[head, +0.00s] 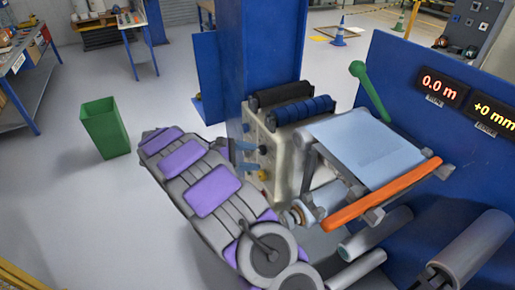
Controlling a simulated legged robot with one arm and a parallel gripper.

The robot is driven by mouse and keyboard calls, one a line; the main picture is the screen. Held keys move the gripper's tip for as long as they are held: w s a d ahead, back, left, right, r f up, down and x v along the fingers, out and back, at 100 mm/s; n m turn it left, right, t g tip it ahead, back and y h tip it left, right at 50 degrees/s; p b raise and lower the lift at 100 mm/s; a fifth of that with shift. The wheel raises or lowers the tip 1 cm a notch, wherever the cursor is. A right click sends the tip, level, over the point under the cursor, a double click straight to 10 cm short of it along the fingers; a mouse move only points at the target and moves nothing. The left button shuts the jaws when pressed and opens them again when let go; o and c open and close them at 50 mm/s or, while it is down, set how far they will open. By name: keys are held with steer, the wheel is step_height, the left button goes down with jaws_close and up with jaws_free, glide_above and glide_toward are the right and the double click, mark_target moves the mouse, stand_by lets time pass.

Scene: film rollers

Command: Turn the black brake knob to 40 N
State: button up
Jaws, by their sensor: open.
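The cream machine housing (286,162) stands at the middle of the head view, with several small knobs on its left face. A small dark knob (263,150) shows on that face, close to my fingertips. It may be the black brake knob, but its markings and setting are too small to read. My gripper (253,157) is open, with its two blue-grey fingers pointing right toward the face. I cannot tell whether they touch the knob. My grey and purple arm hides the lower left of the machine.
Black and blue rollers (304,111) lie on top of the housing. A blue column (268,45) stands behind. To the right are a pale web table (368,148), an orange bar (382,194) and a green lever (369,88). A green bin (105,128) stands left on open floor.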

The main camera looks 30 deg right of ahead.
steer(key=w+a+f+n+t+h+p, duration=0.2)
steer(key=w+a+f+n+p, duration=0.15)
steer(key=w, duration=0.25)
steer(key=n+t+h+p, duration=0.2)
steer(key=n, duration=0.1)
glide_toward(259, 151)
steer(key=d, duration=0.9)
steer(key=shift+w+d+f, duration=0.1)
steer(key=shift+d, duration=0.15)
steer(key=c, duration=1.1)
